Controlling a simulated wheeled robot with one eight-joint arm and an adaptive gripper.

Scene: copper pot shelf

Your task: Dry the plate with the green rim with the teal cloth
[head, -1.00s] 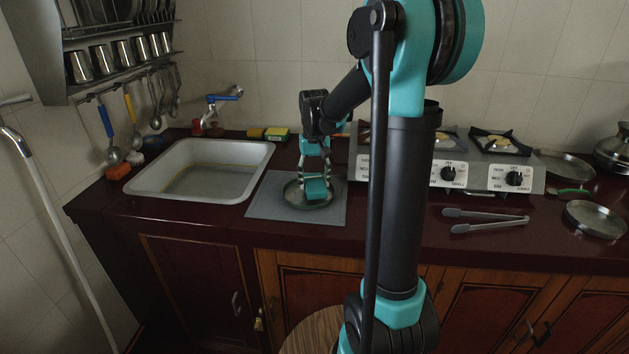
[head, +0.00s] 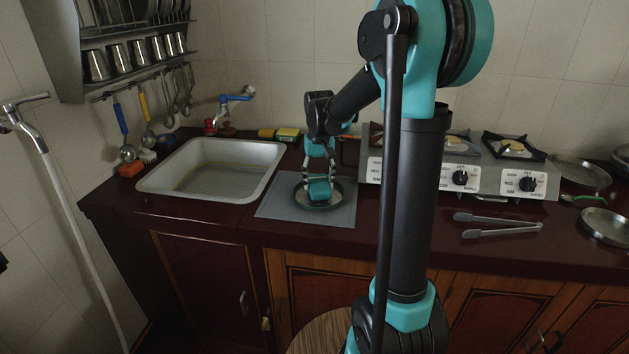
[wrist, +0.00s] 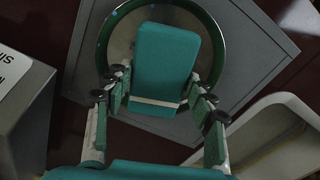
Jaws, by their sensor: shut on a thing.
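The plate with the green rim (wrist: 118,25) lies flat on a grey mat (head: 271,206) between the sink and the stove. In the head view the plate (head: 338,197) is partly hidden by my gripper. The teal cloth (wrist: 165,58) is a folded block shape between the fingers, over the plate's inner face. The cloth also shows in the head view (head: 319,190). My gripper (wrist: 160,93) points down and is shut on the cloth. The cloth appears to be at the plate, but I cannot tell whether they touch.
A metal sink (head: 158,186) is left of the mat. A two-burner stove (head: 480,178) stands to the right, with tongs (head: 497,224) in front of it. Sponges (head: 288,134) lie behind the mat. A metal plate (head: 606,225) is at the far right.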

